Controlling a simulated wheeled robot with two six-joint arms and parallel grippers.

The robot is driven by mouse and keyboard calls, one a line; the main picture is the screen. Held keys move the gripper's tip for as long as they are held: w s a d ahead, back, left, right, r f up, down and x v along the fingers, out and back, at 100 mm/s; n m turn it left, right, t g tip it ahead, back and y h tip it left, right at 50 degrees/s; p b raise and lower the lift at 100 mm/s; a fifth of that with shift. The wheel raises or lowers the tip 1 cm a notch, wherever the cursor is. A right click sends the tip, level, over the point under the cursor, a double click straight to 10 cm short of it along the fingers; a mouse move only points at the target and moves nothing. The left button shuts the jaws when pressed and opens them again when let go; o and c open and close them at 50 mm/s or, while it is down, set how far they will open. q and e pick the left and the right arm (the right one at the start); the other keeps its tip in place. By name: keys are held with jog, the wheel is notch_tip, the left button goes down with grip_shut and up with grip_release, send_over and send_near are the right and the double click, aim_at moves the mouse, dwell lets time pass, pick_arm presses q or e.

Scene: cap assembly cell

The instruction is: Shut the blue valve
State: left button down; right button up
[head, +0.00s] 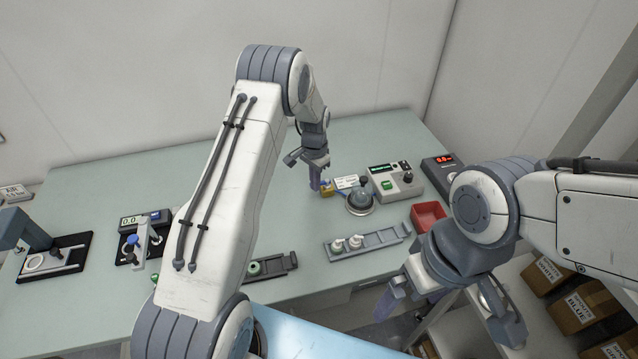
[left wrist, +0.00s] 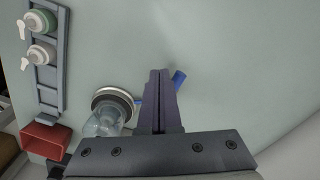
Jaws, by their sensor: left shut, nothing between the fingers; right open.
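The blue valve (head: 341,192) is small in the head view, at the back of the bench, with a brass-coloured body (head: 326,191) beside a white label. My left gripper (head: 315,186) is right at it, pointing down, its fingers shut and empty. In the left wrist view the shut fingers (left wrist: 160,75) cover the middle of the valve. A blue piece (left wrist: 179,79) shows on their right and more blue on their left. Whether the fingers touch it, and how far the handle is turned, I cannot tell. My right gripper (head: 445,312) is open and empty, off the bench's front right.
A domed round device (head: 360,198) stands close right of the valve. A control box (head: 396,181), a red tray (head: 428,216) and a rack (head: 368,242) with capped pieces lie nearby. Boxes (head: 575,310) stand on shelving at right. The back left of the bench is clear.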

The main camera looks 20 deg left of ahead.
pick_arm(q)
jog(key=shift+f+b, duration=0.95)
jog(key=shift+f, duration=0.55)
jog(key=shift+a, duration=0.1)
jog(key=shift+w+a, duration=0.3)
jog(key=shift+a, duration=0.1)
jog(key=shift+w+a, duration=0.1)
jog(key=shift+w+a+b, duration=0.3)
